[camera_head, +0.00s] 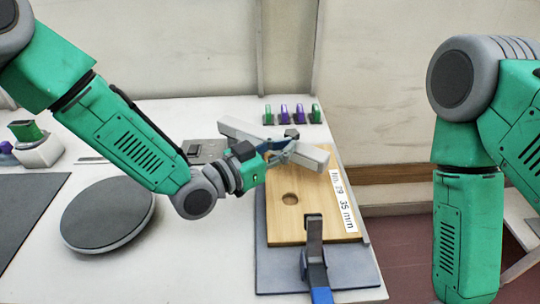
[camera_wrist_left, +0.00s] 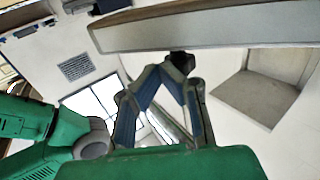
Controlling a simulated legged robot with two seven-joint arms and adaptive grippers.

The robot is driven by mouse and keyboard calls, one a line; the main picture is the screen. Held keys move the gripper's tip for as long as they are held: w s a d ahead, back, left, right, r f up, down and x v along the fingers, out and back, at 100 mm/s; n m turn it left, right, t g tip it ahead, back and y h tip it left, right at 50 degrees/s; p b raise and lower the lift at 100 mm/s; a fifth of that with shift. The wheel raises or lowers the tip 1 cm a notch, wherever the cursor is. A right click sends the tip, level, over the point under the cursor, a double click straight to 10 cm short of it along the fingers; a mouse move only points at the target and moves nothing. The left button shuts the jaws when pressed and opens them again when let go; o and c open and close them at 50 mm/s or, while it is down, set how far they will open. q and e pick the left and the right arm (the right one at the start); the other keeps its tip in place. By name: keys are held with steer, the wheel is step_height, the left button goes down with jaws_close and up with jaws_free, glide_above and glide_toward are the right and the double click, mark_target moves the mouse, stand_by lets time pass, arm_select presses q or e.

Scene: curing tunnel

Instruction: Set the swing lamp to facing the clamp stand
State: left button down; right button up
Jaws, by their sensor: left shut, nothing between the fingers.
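The swing lamp is a long pale grey bar (camera_head: 312,156). In the head view it lies slantwise from upper left to lower right, above the back of a wooden board. In the left wrist view the bar (camera_wrist_left: 220,28) spans the top. My left gripper (camera_head: 290,148) is shut and empty at the bar's middle, covering part of it. In the left wrist view its fingertips (camera_wrist_left: 176,66) meet just below the bar, by a small dark part; I cannot tell whether they touch. The wooden board (camera_head: 283,222), labelled 35 mm, lies on a grey plate (camera_head: 272,284) with a blue-handled clamp (camera_head: 316,262), likely the clamp stand. My right gripper is out of view.
Several small green and purple clamps (camera_head: 284,113) stand at the back of the white table (camera_head: 190,260). A round grey turntable (camera_head: 108,215) and a dark mat (camera_head: 30,215) are at left. A white block (camera_head: 40,152) with a green item stands far left.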

mark_target(292, 132)
arm_select(q)
steer(key=w, duration=0.1)
steer(key=w+d+b, duration=0.1)
steer(key=w, duration=0.1)
steer(key=w+b, duration=0.1)
steer(key=w, duration=0.1)
steer(key=shift+d, duration=0.4)
steer(key=b+x, duration=0.1)
steer(key=x, duration=0.2)
steer(key=shift+w+a, duration=0.15)
steer(key=shift+w, duration=0.05)
steer(key=shift+w+d, duration=0.4)
steer(key=shift+d, duration=0.05)
steer(key=shift+w+a+b, duration=0.25)
steer(key=shift+a+b, duration=0.05)
steer(key=shift+a, duration=0.3)
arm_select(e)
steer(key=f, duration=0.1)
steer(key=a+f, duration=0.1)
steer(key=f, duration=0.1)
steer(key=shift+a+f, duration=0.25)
